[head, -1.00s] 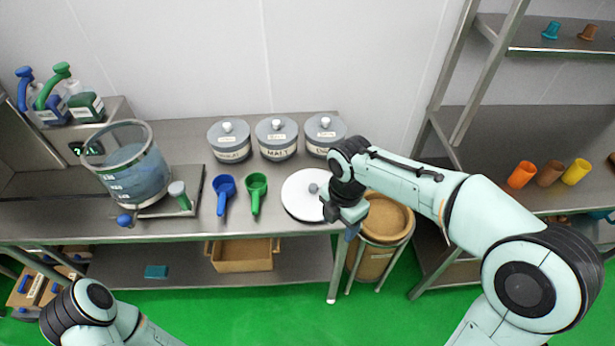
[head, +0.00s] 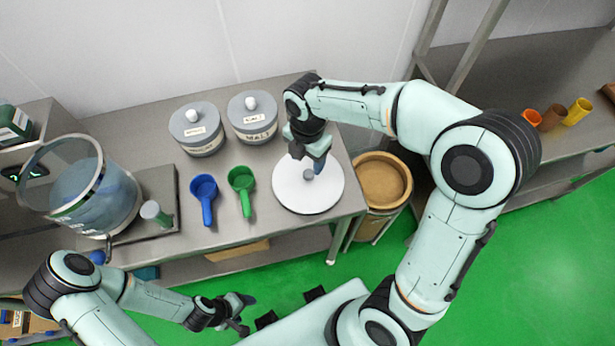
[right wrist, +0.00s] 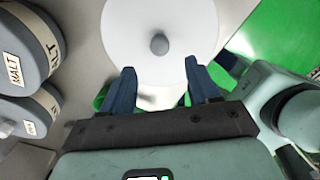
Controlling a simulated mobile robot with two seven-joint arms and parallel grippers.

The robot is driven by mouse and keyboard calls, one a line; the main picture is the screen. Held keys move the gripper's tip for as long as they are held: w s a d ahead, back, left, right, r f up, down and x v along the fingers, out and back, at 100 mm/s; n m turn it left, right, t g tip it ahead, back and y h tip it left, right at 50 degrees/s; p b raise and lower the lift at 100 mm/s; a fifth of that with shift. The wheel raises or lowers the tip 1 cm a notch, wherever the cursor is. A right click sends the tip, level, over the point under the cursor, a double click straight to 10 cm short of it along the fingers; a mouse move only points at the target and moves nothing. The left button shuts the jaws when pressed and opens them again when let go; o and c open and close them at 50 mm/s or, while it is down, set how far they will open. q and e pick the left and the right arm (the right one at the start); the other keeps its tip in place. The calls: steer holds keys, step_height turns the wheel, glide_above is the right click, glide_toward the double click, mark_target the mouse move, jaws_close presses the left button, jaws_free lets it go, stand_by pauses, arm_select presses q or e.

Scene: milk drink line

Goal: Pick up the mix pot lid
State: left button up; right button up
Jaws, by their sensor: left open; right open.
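The mix pot lid (head: 308,194) is a white round disc with a grey knob, lying flat near the right end of the steel table. It also shows in the right wrist view (right wrist: 160,20), with its knob ahead of the fingertips. My right gripper (head: 312,166) is over the lid's far part, open and empty, close to the knob. Its two blue fingers (right wrist: 158,85) are spread apart in the right wrist view. My left gripper (head: 240,312) is open and empty, low in front of the table. The mix pot (head: 90,195) appears to be the clear vessel at left, holding bluish liquid.
A blue scoop (head: 205,195) and a green scoop (head: 242,190) lie left of the lid. Grey lidded canisters (head: 197,130) stand behind, one labelled MALT (head: 253,118). A brown bin (head: 382,182) stands right of the table. A shelf (head: 560,150) holds coloured cups.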

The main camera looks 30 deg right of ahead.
mark_target(308, 173)
step_height(308, 173, down, 3)
steer(key=shift+r, duration=0.15)
step_height(308, 173, down, 5)
steer(key=shift+d+f, duration=0.1)
steer(key=shift+d, duration=0.05)
jaws_close()
steer(key=shift+r, duration=0.2)
